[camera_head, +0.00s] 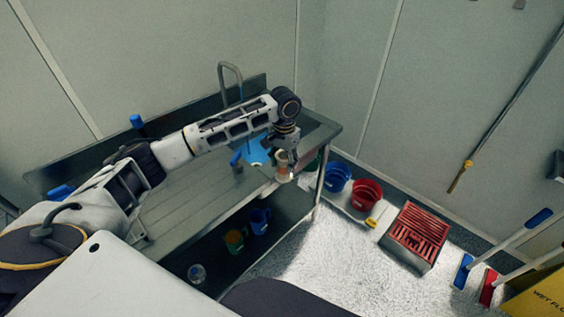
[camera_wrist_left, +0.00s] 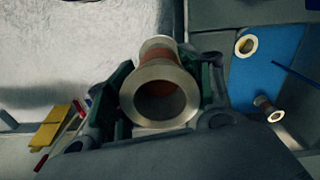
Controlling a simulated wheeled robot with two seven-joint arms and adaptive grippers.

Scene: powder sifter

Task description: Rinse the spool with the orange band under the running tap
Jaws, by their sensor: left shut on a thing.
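My left gripper (camera_head: 284,168) is shut on a metal spool with an orange-brown band (camera_wrist_left: 161,92). In the left wrist view the spool's open flanged end faces the camera, with the band partly hidden behind it. In the head view the gripper and spool are at the front right edge of the steel sink bench (camera_head: 185,195), to the right of the blue area (camera_head: 257,152). The grey gooseneck tap (camera_head: 231,70) stands at the back of the bench, behind my arm. My right gripper is not in view.
Two other spools (camera_wrist_left: 247,45) (camera_wrist_left: 266,108) show by the blue area in the left wrist view. A blue bucket (camera_head: 337,178), a red bucket (camera_head: 367,194) and a red-grated box (camera_head: 415,235) stand right of the bench. Jugs (camera_head: 260,220) sit on its lower shelf.

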